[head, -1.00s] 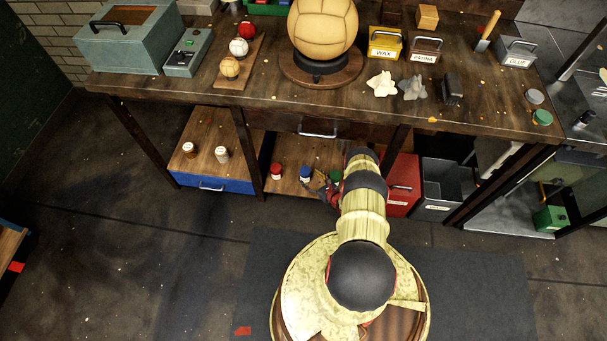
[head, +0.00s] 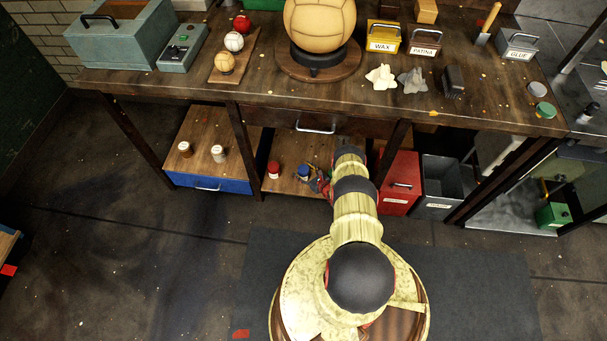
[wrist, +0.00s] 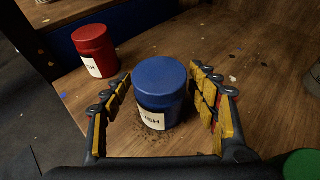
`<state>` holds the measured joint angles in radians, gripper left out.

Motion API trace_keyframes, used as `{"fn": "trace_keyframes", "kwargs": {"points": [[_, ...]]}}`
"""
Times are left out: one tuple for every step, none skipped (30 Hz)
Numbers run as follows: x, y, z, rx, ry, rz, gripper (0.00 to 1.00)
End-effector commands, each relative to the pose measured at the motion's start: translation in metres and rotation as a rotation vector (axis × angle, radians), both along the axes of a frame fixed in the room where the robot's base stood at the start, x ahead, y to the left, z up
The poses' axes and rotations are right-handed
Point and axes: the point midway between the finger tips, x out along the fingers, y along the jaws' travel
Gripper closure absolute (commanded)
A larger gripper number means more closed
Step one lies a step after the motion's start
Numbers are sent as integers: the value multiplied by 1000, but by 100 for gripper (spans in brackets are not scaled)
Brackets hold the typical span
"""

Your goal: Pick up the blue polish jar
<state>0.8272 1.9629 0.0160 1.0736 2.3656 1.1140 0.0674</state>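The blue polish jar (wrist: 161,88) stands upright on the wooden lower shelf, with a white label on its front. In the wrist view my gripper (wrist: 165,100) is open, with one finger to each side of the jar and a gap visible on both sides. In the head view the blue jar (head: 303,171) is partly covered by my gripper (head: 318,180), which is at the shelf under the workbench.
A red jar (wrist: 95,50) stands left of the blue one. A green lid (wrist: 302,165) shows at the lower right in the wrist view. A red bin (head: 400,185) stands right of my arm, and the workbench (head: 180,95) overhangs the shelf.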

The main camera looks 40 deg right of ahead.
Motion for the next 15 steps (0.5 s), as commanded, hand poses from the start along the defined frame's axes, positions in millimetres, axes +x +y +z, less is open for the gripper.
{"fn": "trace_keyframes", "kwargs": {"points": [[0, 0, 0, 0, 0, 0, 45], [0, 0, 0, 0, 0, 0, 47], [0, 0, 0, 0, 0, 0, 49], [0, 0, 0, 0, 0, 0, 51], [0, 0, 0, 0, 0, 0, 53], [0, 0, 0, 0, 0, 0, 55], [0, 0, 0, 0, 0, 0, 57], [0, 0, 0, 0, 0, 0, 58], [0, 0, 0, 0, 0, 0, 61], [0, 0, 0, 0, 0, 0, 62], [0, 0, 0, 0, 0, 0, 64], [0, 0, 0, 0, 0, 0, 66], [0, 0, 0, 0, 0, 0, 68], [0, 0, 0, 0, 0, 0, 70], [0, 0, 0, 0, 0, 0, 72]]}}
